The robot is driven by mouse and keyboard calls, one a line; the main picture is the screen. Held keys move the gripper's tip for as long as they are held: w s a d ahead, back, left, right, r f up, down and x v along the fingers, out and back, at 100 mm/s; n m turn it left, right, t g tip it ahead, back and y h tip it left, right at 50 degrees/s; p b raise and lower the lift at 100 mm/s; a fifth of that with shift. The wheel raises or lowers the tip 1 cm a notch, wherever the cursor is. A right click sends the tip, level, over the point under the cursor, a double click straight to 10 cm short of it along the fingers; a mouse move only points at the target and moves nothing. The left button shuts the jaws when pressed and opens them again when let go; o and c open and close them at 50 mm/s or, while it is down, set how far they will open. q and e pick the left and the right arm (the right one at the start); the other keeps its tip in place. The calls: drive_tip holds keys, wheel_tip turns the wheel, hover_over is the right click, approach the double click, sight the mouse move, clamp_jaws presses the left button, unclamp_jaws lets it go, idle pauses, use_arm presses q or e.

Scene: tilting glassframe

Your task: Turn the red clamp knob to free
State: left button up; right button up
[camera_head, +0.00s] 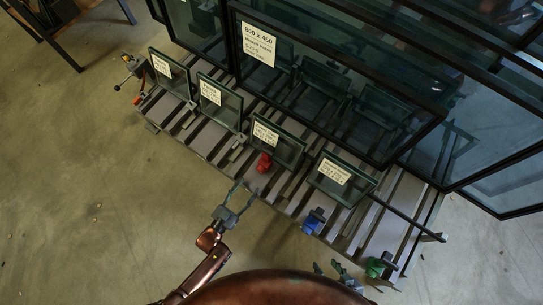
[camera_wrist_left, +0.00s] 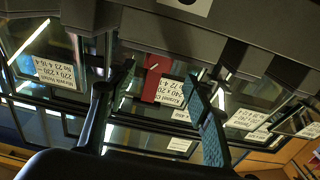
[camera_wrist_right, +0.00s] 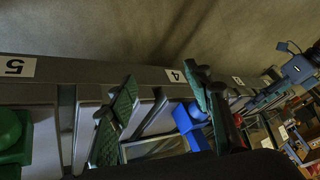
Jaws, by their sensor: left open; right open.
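The red clamp knob (camera_head: 264,162) sits at the front edge of the rack, below a small labelled glass pane. My left gripper (camera_head: 238,192) is open and empty just in front of it, below and left of it in the head view. In the left wrist view the red knob (camera_wrist_left: 153,78) shows between the two spread fingers, beyond the tips, with no contact visible. My right gripper (camera_head: 328,267) is open and empty at the bottom of the head view, left of the green knob. In the right wrist view its fingers (camera_wrist_right: 163,85) are spread apart.
A blue knob (camera_head: 313,220) and a green knob (camera_head: 375,268) stand along the same front edge of the rack (camera_head: 205,150). Large framed panes (camera_head: 335,85) stand behind the small ones. A dark bar (camera_head: 408,218) sticks out at right.

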sight(259, 172)
use_arm(q)
drive_tip(key=b+x, duration=0.2)
drive_tip(key=x, duration=0.4)
drive_tip(key=shift+w+d+f+b, duration=0.15)
drive_tip(key=shift+w+d+b, duration=0.1)
drive_tip(key=shift+b, duration=0.05)
drive_tip(key=shift+w+d, duration=0.25)
drive_tip(key=shift+w, duration=0.1)
use_arm(e)
drive_tip(key=shift+t, duration=0.8)
drive_tip(key=f, duration=0.2)
drive_tip(key=d+f, duration=0.1)
drive_tip(key=f, duration=0.1)
drive_tip(key=shift+s, duration=0.1)
use_arm(q)
drive_tip(key=c, duration=1.1)
